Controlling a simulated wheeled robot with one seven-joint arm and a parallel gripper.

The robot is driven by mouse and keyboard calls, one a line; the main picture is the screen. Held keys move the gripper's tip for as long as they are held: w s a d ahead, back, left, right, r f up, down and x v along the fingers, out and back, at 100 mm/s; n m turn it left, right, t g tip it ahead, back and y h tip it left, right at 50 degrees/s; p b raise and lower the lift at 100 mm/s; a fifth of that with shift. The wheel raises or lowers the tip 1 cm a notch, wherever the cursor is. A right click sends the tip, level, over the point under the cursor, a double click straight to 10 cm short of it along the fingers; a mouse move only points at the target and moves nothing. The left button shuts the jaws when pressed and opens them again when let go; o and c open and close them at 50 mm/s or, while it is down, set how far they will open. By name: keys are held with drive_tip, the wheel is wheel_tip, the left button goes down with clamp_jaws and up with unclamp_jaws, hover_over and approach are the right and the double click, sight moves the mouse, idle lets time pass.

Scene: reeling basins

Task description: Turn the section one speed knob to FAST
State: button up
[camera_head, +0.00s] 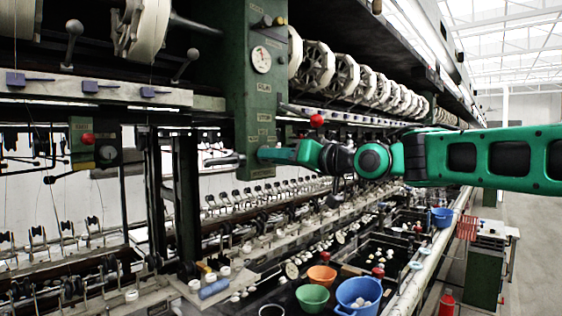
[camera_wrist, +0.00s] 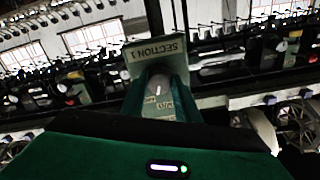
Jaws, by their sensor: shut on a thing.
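A "SECTION 1" plate (camera_wrist: 157,52) shows in the wrist view on the green machine post. Just below it is a grey rounded knob (camera_wrist: 158,82) with a short white mark, and small labels (camera_wrist: 163,105) sit under that. In the head view my gripper (camera_head: 264,154) reaches from the right to the front of the green post (camera_head: 240,80). It is shut on the speed knob, which it hides in that view. The setting that the white mark points at is too small to read.
A round gauge (camera_head: 261,59) sits higher on the post. A control box with a red button (camera_head: 87,138) hangs at the left, and a red ball (camera_head: 316,120) is above my wrist. Reels line the upper right. Green (camera_head: 312,297) and blue (camera_head: 358,296) bowls stand below.

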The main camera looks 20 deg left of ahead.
drive_tip(key=m, duration=0.4)
drive_tip(key=shift+r+m, duration=0.35)
drive_tip(key=shift+m, duration=0.35)
drive_tip(key=shift+w, duration=0.1)
drive_tip(key=o, duration=1)
drive_tip(key=shift+a+f, duration=0.1)
drive_tip(key=shift+o, duration=0.2)
drive_tip(key=shift+f, duration=0.15)
drive_tip(key=v, duration=1)
drive_tip(key=shift+d, duration=0.3)
